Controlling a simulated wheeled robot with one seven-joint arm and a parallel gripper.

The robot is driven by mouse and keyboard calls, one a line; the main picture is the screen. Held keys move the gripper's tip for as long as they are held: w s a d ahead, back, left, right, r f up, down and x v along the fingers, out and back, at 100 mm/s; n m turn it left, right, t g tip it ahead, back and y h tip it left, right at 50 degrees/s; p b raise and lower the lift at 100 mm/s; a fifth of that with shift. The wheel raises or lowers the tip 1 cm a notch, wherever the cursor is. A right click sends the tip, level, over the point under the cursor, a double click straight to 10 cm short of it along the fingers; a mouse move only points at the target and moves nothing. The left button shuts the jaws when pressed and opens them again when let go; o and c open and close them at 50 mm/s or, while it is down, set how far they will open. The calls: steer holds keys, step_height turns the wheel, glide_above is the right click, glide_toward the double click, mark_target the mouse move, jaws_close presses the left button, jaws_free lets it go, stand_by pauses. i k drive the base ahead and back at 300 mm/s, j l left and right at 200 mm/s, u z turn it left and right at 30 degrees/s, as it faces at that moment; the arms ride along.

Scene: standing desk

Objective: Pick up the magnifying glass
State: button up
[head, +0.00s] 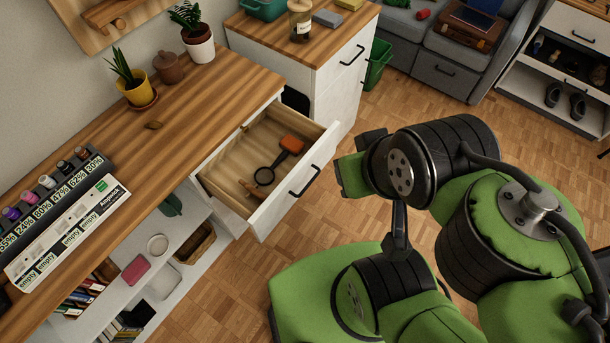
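The magnifying glass (264,175) lies in the open drawer (222,176) of the desk. Its round dark-rimmed lens is toward the front left, and its dark handle runs up and right toward an orange object (291,144). I cannot tell whether the orange piece is a separate thing touching the handle. My green and black arm fills the right side of the head view, to the right of the drawer and apart from it. My gripper's fingers do not show.
A small brown object (251,190) lies at the drawer's near end. The drawer front (300,180) with its black handle juts over the wooden floor. The desk top (190,110) holds potted plants and a battery rack (60,235). Open shelves are below.

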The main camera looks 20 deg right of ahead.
mark_target(265, 175)
steer(key=i+u, duration=0.15)
steer(key=u, duration=0.3)
steer(key=i+l+u, duration=0.1)
steer(key=u, duration=0.35)
steer(key=i+l+u, duration=0.1)
steer(key=u, duration=0.35)
steer(key=l+u, duration=0.2)
steer(key=u, duration=0.25)
steer(key=i, duration=0.05)
